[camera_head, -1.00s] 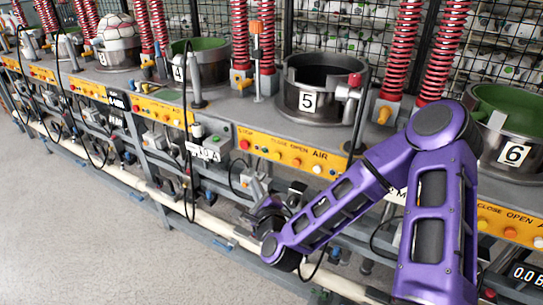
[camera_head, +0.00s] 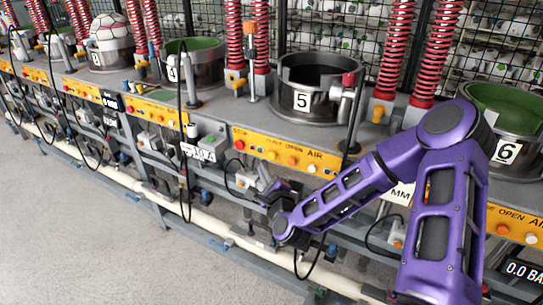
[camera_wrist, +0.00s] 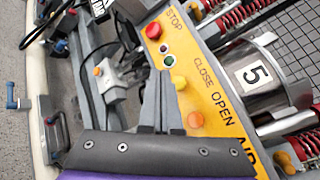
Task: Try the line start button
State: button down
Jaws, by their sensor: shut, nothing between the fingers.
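The yellow control panel below station 5 (camera_head: 275,151) carries a red STOP button (camera_wrist: 153,29), a small dark button or lamp (camera_wrist: 164,48), a small green button (camera_wrist: 169,62), a yellow button (camera_wrist: 180,82) and an orange button (camera_wrist: 195,119). No label reading "line start" is legible, so I cannot tell for certain which one it is. My gripper (camera_wrist: 158,72) is shut and empty. In the wrist view its fingertips lie just left of the green button, apparently short of the panel. In the head view my gripper (camera_head: 277,190) is below the panel, small and partly hard to make out.
The station 5 pot (camera_head: 315,84) stands above the panel, with the station 6 pot (camera_head: 507,120) to the right. Red springs (camera_head: 397,50) rise behind. Grey valve boxes, black hoses and a pale pipe (camera_head: 210,220) run below. Open floor (camera_head: 80,215) lies in front.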

jog(key=shift+w+d, duration=0.4)
jog(key=shift+w, duration=0.2)
jog(key=shift+w+d, duration=0.35)
jog(key=shift+w, duration=0.2)
dwell(1.3)
jog(key=shift+w+d, duration=0.25)
jog(key=shift+w, duration=0.1)
jog(key=shift+w+d, duration=0.25)
jog(key=shift+w, duration=0.1)
dwell(0.8)
jog(key=shift+s+b, duration=0.1)
jog(key=shift+b, duration=0.2)
jog(key=shift+s+a, duration=0.5)
jog(key=shift+s, duration=0.15)
jog(key=shift+s+a, duration=0.7)
jog(key=shift+s, duration=0.35)
jog(key=shift+s+a, duration=0.7)
jog(key=shift+s, duration=0.35)
